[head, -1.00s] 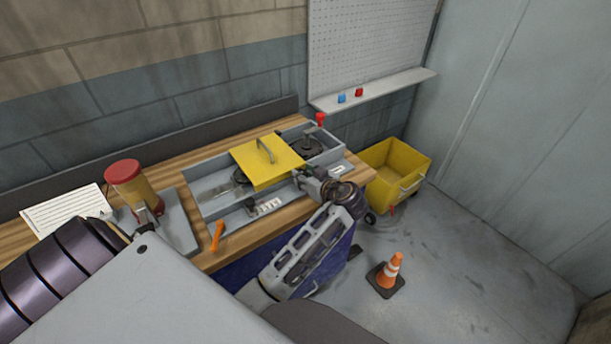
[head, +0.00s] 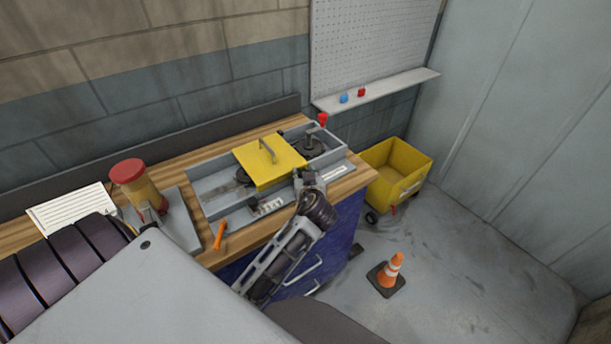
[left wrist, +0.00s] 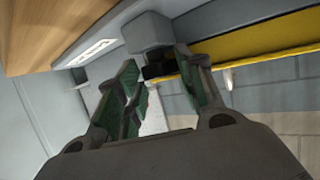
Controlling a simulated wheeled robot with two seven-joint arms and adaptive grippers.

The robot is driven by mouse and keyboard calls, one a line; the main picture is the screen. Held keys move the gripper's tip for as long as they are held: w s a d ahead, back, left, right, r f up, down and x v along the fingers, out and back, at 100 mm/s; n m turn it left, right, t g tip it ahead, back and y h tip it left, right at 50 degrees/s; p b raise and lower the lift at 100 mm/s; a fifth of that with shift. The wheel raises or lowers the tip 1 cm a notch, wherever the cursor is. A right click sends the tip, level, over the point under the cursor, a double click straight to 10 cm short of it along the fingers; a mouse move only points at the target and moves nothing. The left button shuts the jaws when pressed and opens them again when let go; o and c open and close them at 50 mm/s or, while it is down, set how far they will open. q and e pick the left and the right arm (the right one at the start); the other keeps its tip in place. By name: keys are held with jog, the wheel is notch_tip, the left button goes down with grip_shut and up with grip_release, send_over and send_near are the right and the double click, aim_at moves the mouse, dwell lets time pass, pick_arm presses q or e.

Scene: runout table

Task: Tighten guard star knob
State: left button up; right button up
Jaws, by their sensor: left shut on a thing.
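The yellow guard (head: 268,161) with its grey handle lies over the grey channel of the runout table (head: 215,188). My left gripper (head: 304,178) is at the guard's front right corner. In the left wrist view its green-padded fingers (left wrist: 168,84) are closed around a small black knob (left wrist: 157,70), beneath a grey block (left wrist: 147,32) beside the guard's yellow edge (left wrist: 245,48). The knob's full shape is hidden by the fingers. In the head view my gripper covers that spot. My right gripper is not in view.
A red-capped dispenser (head: 140,187) and an orange-handled tool (head: 219,236) are on the left of the bench. A yellow bin (head: 397,174) and a traffic cone (head: 389,272) stand on the floor at right. The shelf (head: 385,91) holds small blue and red items.

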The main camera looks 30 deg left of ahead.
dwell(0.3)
pick_arm(q)
jog(key=o, duration=0.9)
jog(key=shift+o, duration=0.5)
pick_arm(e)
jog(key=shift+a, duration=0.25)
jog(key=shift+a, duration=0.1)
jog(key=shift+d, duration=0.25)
pick_arm(q)
jog(key=shift+w+f+n+g+y, duration=0.1)
jog(key=shift+w+n+g+y, duration=0.05)
jog(key=shift+n+g+y, duration=0.3)
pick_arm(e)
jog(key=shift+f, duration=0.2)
pick_arm(q)
jog(key=shift+d+n+g+y+b, duration=0.1)
jog(key=shift+n+g+y+b, duration=0.15)
jog(key=shift+n+g+b, duration=0.15)
jog(key=shift+w+d+n+g+y, duration=0.1)
jog(key=shift+w+n+g+y, duration=0.1)
jog(key=shift+n+g+y, duration=0.65)
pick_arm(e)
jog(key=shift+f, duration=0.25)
